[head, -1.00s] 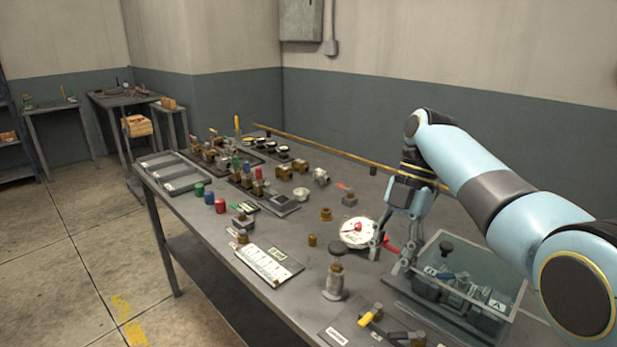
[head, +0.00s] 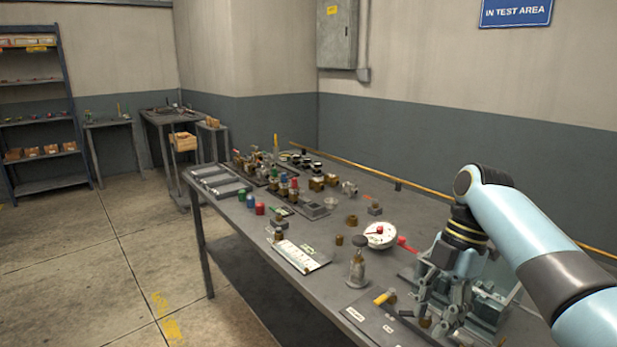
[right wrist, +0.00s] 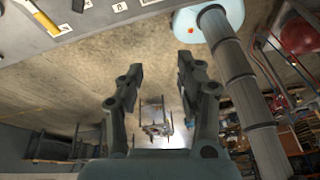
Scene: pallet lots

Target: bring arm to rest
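My right arm (head: 530,245) comes in from the right in the head view. Its gripper (head: 435,318) points down at the near right part of the workbench, in front of a clear-walled box of grey blocks (head: 487,308) that it partly hides. In the right wrist view the two fingers of the right gripper (right wrist: 161,72) stand wide apart with nothing between them; the floor shows beyond. My left gripper is in neither view.
The grey workbench (head: 225,213) holds a white dial (head: 380,236), a metal post (head: 357,268), a white panel (head: 301,257) and several small coloured parts. A yellow-handled piece (head: 383,298) lies near the gripper. Open floor (head: 110,270) is at left.

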